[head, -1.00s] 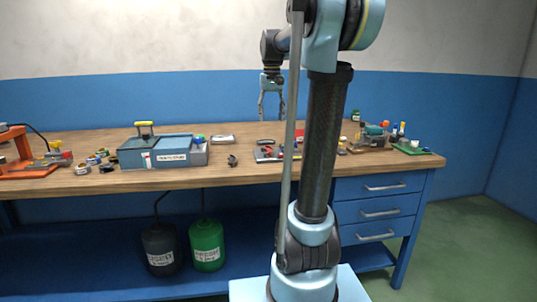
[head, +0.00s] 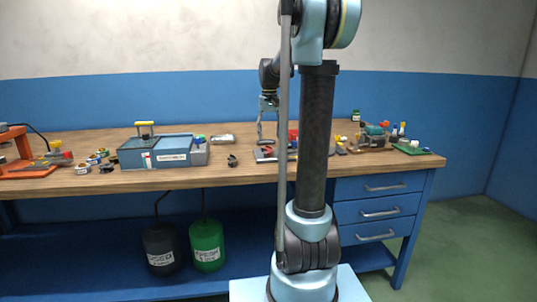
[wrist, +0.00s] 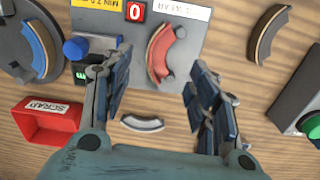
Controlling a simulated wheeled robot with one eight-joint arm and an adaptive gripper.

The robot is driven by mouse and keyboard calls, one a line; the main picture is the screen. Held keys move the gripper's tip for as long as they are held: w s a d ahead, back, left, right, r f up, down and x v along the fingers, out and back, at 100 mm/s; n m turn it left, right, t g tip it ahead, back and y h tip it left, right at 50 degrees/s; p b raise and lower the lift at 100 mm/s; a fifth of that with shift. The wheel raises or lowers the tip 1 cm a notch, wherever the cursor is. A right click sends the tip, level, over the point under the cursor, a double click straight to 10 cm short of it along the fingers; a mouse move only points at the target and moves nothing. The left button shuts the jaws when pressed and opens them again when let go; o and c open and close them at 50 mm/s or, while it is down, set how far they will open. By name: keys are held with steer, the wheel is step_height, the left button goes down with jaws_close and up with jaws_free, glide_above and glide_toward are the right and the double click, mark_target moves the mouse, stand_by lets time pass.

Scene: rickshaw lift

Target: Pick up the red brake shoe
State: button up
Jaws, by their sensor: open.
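The red brake shoe (wrist: 160,52) is a curved piece lying on a grey gauge plate (wrist: 195,20) with a "0" display. In the wrist view it shows between and beyond the fingers of my gripper (wrist: 158,62). The gripper is open and empty, with one finger on either side of the shoe in the picture. Whether the fingers are at the shoe's height I cannot tell. In the head view my gripper (head: 267,136) is low over the bench, just above the gauge area, partly hidden by my arm.
In the wrist view, a pale curved shoe (wrist: 142,123), a red SCRAP bin (wrist: 45,124), a blue knob (wrist: 75,48), a dark shoe (wrist: 268,33), a blue shoe (wrist: 38,45) and a green button (wrist: 312,125) surround the gripper.

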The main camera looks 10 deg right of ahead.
mark_target(270, 149)
steer(key=shift+d+f, duration=0.1)
steer(key=shift+f, duration=3.35)
steer(key=shift+c, duration=0.3)
steer(key=c, duration=1.2)
